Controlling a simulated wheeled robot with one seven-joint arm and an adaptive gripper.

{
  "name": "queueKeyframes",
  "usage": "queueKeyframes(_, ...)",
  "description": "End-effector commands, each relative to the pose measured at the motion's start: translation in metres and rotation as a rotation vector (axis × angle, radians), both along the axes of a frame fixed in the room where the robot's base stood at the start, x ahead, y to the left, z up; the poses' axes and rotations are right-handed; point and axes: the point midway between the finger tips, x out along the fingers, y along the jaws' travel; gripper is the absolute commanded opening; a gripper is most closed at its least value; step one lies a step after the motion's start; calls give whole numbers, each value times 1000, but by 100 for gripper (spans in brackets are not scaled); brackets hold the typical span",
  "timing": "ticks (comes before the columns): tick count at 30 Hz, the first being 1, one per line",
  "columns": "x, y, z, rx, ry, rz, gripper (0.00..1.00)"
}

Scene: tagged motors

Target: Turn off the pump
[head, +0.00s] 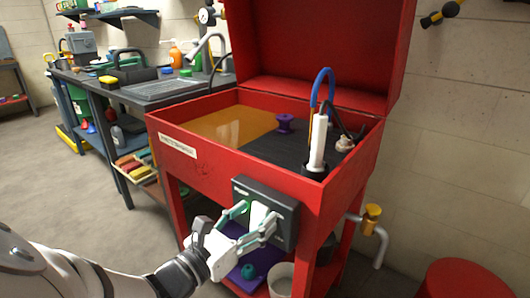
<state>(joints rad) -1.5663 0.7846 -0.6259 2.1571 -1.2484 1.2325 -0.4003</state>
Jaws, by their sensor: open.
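A dark grey switch box (283,205) is mounted on the front of the red parts washer (325,208). It has a green part (239,209) on its left and a pale white part (259,213) near its middle. My gripper (256,222) is open in front of the box, its fingers spread around the white part. I cannot tell whether the fingertips touch the box. The fingers hide part of the box's lower face. In the washer's basin stand a white cylinder (318,142) and a blue hose (321,84). I cannot tell which of these is the pump.
The red lid (310,40) is raised. A yellow-handled valve (372,214) and pipe stick out at the right. A white bucket (281,279) and a purple tray (240,281) sit below the box. A workbench (110,92) stands at left; open floor (55,185) lies before it.

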Motion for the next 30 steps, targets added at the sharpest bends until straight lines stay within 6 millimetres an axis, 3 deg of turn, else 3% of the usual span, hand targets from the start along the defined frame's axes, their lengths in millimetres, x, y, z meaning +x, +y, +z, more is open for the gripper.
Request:
queueKeyframes(10, 0, 0, 0, 1, 1, 2, 54)
queueKeyframes(16, 0, 0, 0, 1, 1, 1, 9)
queueKeyframes(30, -3, 2, -3, -99, -119, -1, 9)
